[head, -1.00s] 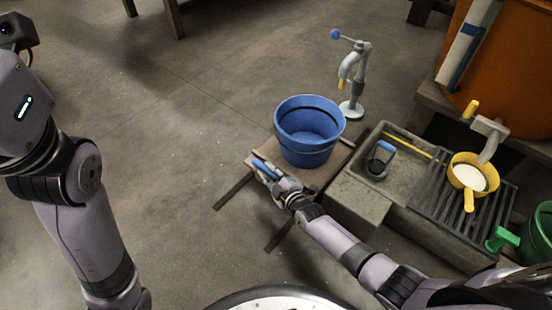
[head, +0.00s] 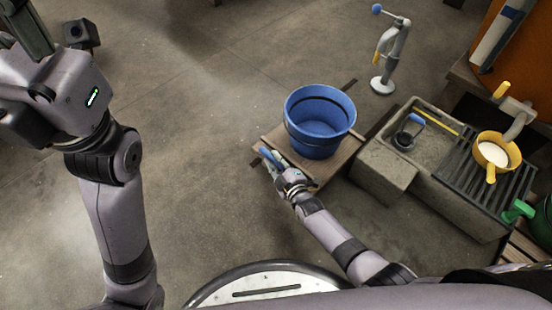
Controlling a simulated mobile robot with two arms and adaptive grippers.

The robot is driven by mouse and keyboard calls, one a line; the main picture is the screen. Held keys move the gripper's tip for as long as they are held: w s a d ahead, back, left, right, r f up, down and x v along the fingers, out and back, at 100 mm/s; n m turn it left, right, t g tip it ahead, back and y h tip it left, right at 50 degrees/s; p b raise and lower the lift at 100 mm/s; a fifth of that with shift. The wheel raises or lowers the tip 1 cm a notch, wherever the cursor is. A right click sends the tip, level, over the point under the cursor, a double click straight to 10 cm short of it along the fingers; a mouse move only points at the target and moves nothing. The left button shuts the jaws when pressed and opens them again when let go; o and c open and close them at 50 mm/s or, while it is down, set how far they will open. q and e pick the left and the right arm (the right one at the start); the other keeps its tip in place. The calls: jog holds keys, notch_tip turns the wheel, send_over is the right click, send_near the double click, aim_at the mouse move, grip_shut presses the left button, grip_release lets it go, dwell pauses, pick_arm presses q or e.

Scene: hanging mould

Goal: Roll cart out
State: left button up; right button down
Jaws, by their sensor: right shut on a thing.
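A low wooden cart (head: 334,164) sits on the floor in the middle of the head view, with a blue bucket (head: 320,124) upright on it. My right gripper (head: 272,162) is shut on the cart at its near left edge, by a blue grip; my fingers and wrist partly hide the hold. My left arm rises at the far left, well apart from the cart. Its gripper end (head: 28,28) is partly cut off at the top left corner, and its jaw state is unclear.
A stone sink (head: 384,172) stands right of the cart, with a dark grate and a yellow ladle (head: 493,150). A grey stand pipe (head: 390,55) stands behind. Dark strips (head: 348,85) lie on the floor by the cart.

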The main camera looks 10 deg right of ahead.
jog(key=shift+s+a+f, duration=0.2)
jog(key=shift+s+a, duration=0.05)
jog(key=shift+a, duration=0.05)
jog(key=c, duration=1.5)
grip_release()
jog(key=shift+r, duration=0.1)
jog(key=shift+w+d, duration=0.1)
jog(key=shift+r, duration=0.1)
notch_tip(320, 180, up, 10)
